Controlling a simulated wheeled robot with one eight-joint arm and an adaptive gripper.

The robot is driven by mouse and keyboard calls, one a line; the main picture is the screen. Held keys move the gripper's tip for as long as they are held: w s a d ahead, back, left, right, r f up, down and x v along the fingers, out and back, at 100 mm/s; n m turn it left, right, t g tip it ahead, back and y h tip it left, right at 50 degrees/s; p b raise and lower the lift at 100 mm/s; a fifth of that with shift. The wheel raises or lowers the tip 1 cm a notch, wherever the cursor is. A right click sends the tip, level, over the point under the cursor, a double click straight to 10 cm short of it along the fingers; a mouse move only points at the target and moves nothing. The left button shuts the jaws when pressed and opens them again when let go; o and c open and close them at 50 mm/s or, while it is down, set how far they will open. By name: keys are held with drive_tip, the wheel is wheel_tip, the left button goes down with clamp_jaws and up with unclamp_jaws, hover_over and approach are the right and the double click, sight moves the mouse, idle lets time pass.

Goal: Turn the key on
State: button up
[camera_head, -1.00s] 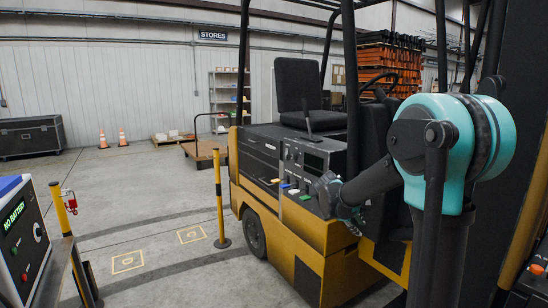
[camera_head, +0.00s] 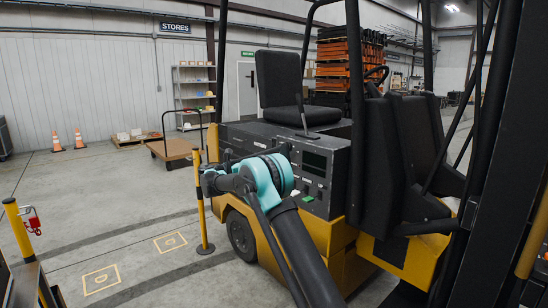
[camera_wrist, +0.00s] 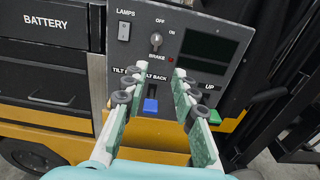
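The forklift's control panel (camera_wrist: 203,48) fills the upper middle of the wrist view. A small dark switch (camera_wrist: 156,41), apparently the key, sits below the OFF label and left of ON, pointing roughly upward. My gripper (camera_wrist: 157,76) is open and empty, its fingers reaching up toward the panel just below the BRAKE label. The switch lies beyond the fingertips, with no visible contact. A blue lever (camera_wrist: 150,105) shows between the fingers; a green lever (camera_wrist: 214,117) is to their right. In the head view, the panel (camera_head: 317,162) is partly behind my arm, and my fingers are hidden.
A LAMPS switch (camera_wrist: 124,31) is at the panel's upper left, and a battery compartment (camera_wrist: 45,62) is left of it. In the head view, a yellow post (camera_head: 201,215) stands left of the forklift (camera_head: 345,262).

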drive_tip(key=x, duration=1.6)
drive_tip(key=shift+w+r, duration=0.15)
drive_tip(key=shift+w, duration=0.4)
drive_tip(key=shift+d, duration=0.1)
clamp_jaws()
